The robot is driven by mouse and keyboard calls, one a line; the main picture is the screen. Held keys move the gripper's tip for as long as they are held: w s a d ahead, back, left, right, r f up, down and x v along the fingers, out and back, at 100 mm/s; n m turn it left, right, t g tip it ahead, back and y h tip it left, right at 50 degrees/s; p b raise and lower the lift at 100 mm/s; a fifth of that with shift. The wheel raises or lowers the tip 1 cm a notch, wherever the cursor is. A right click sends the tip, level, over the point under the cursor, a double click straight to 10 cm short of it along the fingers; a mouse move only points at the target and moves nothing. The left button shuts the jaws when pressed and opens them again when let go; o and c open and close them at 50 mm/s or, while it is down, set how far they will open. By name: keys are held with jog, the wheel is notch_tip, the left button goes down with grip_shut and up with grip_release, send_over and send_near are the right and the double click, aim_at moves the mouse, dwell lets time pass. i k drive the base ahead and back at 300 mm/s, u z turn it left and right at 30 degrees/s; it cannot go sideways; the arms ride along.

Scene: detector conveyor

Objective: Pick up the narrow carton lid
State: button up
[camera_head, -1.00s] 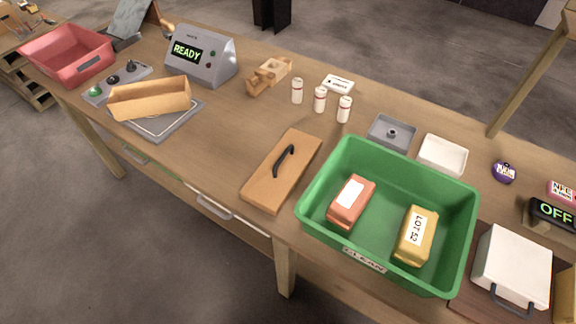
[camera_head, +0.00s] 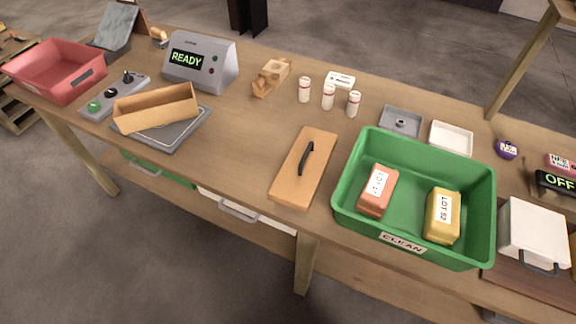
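The narrow carton lid (camera_head: 304,168) is a flat tan rectangle with a dark arched handle on top. It lies flat on the wooden bench, just left of the green bin. An open tan carton (camera_head: 157,108) of similar colour sits on a grey plate at the left, its inside mostly hidden by its front wall. My gripper is not in view.
The green bin (camera_head: 401,247) marked CLEAN holds a red and a yellow package. A READY display unit (camera_head: 202,63), a red bin (camera_head: 57,72), a switch panel (camera_head: 113,97) and several small bottles stand around. Bare bench lies between carton and lid.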

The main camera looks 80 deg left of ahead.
aim_at(296, 184)
jog(key=u, duration=0.05)
jog(key=k, duration=1.45)
jog(key=u, duration=2.6)
jog(key=i, duration=0.9)
